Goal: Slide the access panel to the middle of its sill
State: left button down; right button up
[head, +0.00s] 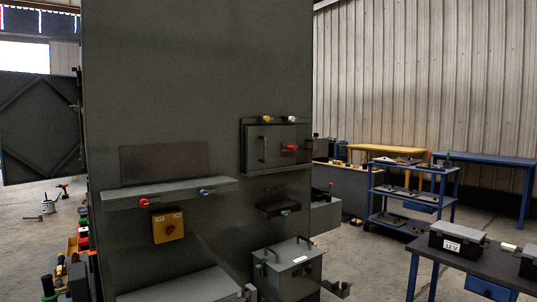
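A tall dark grey enclosure (225,80) fills the middle of the head view. On its right part is a framed grey panel (277,136) with an upright bar handle (264,149) and a red knob (290,148). A narrow ledge (280,171) runs under it. Further left, a plain dark rectangular plate (164,162) stands just above a long grey ledge (170,191) with a red and a blue knob on its front. I cannot tell for certain which of the two is the access panel. Neither gripper is in view.
A yellow switch box (168,227) sits below the long ledge. A grey box with two handles (291,268) juts out low on the right.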

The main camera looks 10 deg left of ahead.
aim_at(275, 149)
jog(key=z, duration=0.7)
jog(key=i, duration=2.5)
jog(key=u, duration=1.15)
